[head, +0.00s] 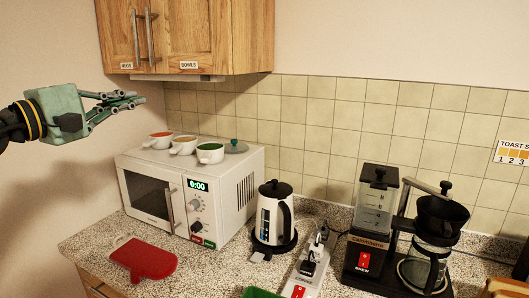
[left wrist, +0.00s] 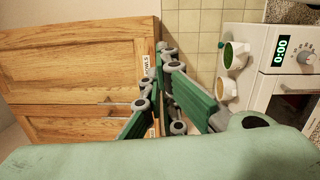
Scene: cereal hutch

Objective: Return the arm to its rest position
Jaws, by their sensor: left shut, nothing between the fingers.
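My left gripper (head: 134,100) comes in from the left in the head view, in the air left of the wall cabinet and above the left end of the counter. Its fingers are closed together with nothing between them. In the left wrist view the gripper (left wrist: 162,52) points toward the cabinet's lower edge and the tiled wall, touching nothing that I can make out. My right gripper is in neither view.
The wooden wall cabinet (head: 206,34) hangs close to the gripper. Below stand a white microwave (head: 153,197) with several bowls on top, a kettle (head: 273,217) and a coffee maker (head: 366,262). A red mitt-shaped piece (head: 144,259) lies on the counter (head: 208,270).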

